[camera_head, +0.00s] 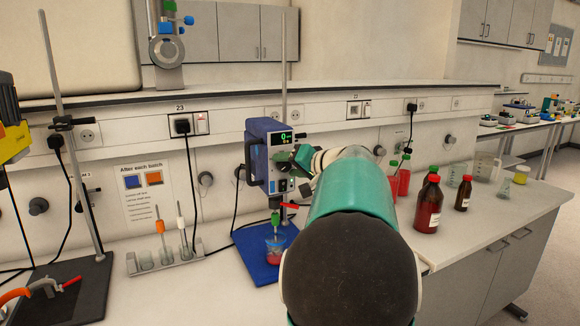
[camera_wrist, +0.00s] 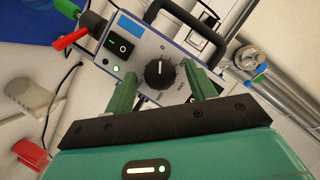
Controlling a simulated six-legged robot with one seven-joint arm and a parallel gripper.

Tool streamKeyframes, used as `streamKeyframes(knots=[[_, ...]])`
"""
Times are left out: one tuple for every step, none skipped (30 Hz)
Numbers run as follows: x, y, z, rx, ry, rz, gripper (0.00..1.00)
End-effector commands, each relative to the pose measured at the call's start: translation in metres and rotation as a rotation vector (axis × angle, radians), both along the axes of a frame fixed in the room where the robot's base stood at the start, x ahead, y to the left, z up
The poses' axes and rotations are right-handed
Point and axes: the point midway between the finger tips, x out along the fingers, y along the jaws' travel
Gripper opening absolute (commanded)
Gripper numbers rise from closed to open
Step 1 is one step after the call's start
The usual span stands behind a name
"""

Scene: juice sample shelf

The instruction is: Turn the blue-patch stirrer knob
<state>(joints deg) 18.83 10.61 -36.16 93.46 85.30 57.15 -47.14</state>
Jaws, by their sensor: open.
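The stirrer (camera_head: 259,146) is a blue and grey unit with a lit green display, mounted on a rod above a blue base plate (camera_head: 262,252). In the wrist view its panel carries a blue patch (camera_wrist: 131,26), a rocker switch (camera_wrist: 117,45) and a black round knob (camera_wrist: 159,73) with a white pointer line. My gripper (camera_wrist: 164,84) is open, with one green finger on either side of the knob in that view. I cannot tell whether the fingers touch it. In the head view my arm hides the knob, and the gripper (camera_head: 292,158) shows at the stirrer's front.
A beaker with red liquid (camera_head: 276,250) stands under the stirrer. A sign with a blue and an orange patch (camera_head: 145,188) hangs on the wall at left. Brown bottles (camera_head: 429,205) and red bottles stand at right. A rack with tubes (camera_head: 166,256) stands at left.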

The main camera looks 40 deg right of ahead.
Motion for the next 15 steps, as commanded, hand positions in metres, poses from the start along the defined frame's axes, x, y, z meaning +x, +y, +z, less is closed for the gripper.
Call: streamKeyframes(knots=[[-0.0002, 0.0000, 0.0001, 0.000, 0.000, 0.000, 0.56], [-0.0002, 0.0000, 0.0001, 0.000, 0.000, 0.000, 0.50], [-0.0003, 0.0000, 0.0001, 0.000, 0.000, 0.000, 0.42], [-0.0004, 0.0000, 0.0001, 0.000, 0.000, 0.000, 0.36], [-0.0004, 0.0000, 0.0001, 0.000, 0.000, 0.000, 0.30], [-0.0004, 0.0000, 0.0002, 0.000, 0.000, 0.000, 0.22], [-0.0004, 0.0000, 0.0002, 0.000, 0.000, 0.000, 0.16], [-0.0004, 0.0000, 0.0002, 0.000, 0.000, 0.000, 0.11], [-0.0004, 0.0001, 0.0002, 0.000, 0.000, 0.000, 0.11], [-0.0004, 0.0001, 0.0002, 0.000, 0.000, 0.000, 0.11], [-0.0004, 0.0001, 0.0003, 0.000, -0.001, 0.001, 0.11], [-0.0004, 0.0001, 0.0003, 0.001, -0.001, 0.000, 0.11], [-0.0004, 0.0001, 0.0003, 0.003, -0.001, 0.000, 0.11], [-0.0004, 0.0001, 0.0003, 0.005, -0.002, 0.001, 0.11], [-0.0005, 0.0000, 0.0002, 0.011, -0.003, 0.001, 0.11]])
